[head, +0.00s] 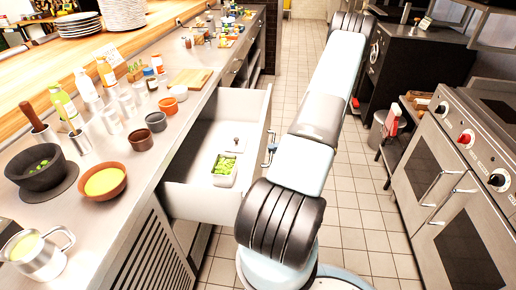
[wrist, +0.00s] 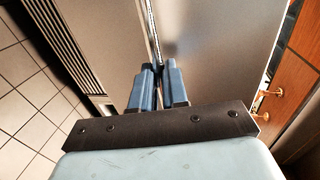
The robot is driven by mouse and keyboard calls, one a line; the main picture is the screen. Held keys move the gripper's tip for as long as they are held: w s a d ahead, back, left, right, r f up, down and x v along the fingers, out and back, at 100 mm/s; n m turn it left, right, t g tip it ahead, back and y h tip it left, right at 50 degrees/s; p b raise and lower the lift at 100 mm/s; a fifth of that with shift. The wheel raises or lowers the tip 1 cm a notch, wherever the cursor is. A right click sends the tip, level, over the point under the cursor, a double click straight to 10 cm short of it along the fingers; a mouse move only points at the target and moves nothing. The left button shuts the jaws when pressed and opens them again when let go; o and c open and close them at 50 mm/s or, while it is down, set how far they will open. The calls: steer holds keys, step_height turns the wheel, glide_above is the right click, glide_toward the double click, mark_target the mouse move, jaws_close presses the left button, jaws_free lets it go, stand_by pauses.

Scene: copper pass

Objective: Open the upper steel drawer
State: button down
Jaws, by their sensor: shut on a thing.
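The upper steel drawer (head: 197,199) is pulled well out from the left counter in the head view. My gripper (head: 269,152) is at the outer side of the drawer's front, partly hidden by my arm.
The left counter (head: 122,176) holds bowls, cups and bottles above the drawer. Ovens (head: 447,160) stand along the right side. The tiled aisle (head: 352,185) between them is clear beside my arm. A slatted panel (head: 142,252) lies nearer than the drawer.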

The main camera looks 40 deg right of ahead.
steer(key=shift+s+d+f, duration=0.15)
steer(key=shift+s+d, duration=0.7)
steer(key=shift+s, duration=0.25)
steer(key=shift+s+d+f, duration=0.1)
steer(key=shift+s+d, duration=0.7)
steer(key=shift+s, duration=0.3)
steer(key=c, duration=1.2)
jaws_free()
steer(key=shift+w+d+r, duration=0.1)
steer(key=shift+o, duration=0.2)
steer(key=shift+d, duration=0.1)
steer(key=v, duration=1.3)
steer(key=shift+s+d, duration=0.15)
steer(key=shift+s, duration=0.15)
